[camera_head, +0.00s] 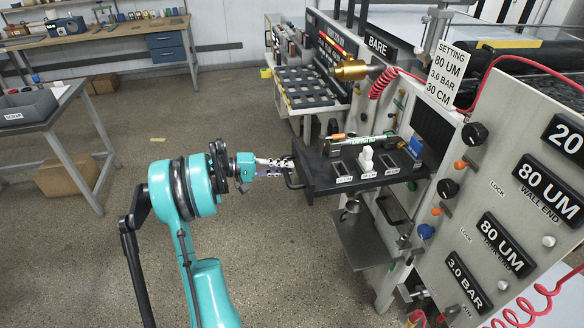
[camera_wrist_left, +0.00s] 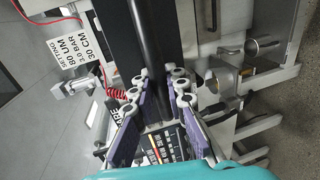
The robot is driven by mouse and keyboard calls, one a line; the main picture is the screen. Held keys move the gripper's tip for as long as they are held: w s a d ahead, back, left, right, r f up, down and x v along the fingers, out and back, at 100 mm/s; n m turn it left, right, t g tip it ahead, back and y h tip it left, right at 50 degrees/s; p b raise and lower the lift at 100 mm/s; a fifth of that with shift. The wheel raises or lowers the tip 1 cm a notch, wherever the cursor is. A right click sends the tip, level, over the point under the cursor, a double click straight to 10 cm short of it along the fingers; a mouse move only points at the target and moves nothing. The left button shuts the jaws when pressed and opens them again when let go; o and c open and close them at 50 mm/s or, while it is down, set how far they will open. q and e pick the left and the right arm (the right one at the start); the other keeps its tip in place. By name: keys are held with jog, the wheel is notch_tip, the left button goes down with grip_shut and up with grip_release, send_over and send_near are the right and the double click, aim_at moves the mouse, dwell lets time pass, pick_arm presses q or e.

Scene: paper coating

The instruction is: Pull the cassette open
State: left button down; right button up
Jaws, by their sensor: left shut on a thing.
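The cassette (camera_head: 318,181) is a black tray standing out from the front of the grey machine, with a dark loop handle (camera_head: 291,182) on its left end. Small labelled slots, a white piece and a green-marked strip sit on its top. My left gripper (camera_head: 284,163) reaches the handle from the left and is shut on it. In the left wrist view the gripper's purple-grey fingers (camera_wrist_left: 163,88) close around a long dark bar (camera_wrist_left: 150,35). The fingers hide part of the handle. My right gripper is out of view.
The machine panel (camera_head: 510,215) with knobs and labels stands right of the cassette. A metal shelf (camera_head: 362,240) hangs below it. A brass nozzle (camera_head: 352,70) and red hose (camera_head: 383,82) are above. A side table (camera_head: 45,125) stands far left. The floor between is mostly clear.

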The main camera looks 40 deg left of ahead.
pick_arm(q)
jog(key=shift+s+a+f, duration=0.1)
jog(key=shift+s, duration=0.1)
jog(key=c, duration=1.5)
grip_release()
jog(key=shift+a, duration=0.1)
jog(key=v, duration=1.2)
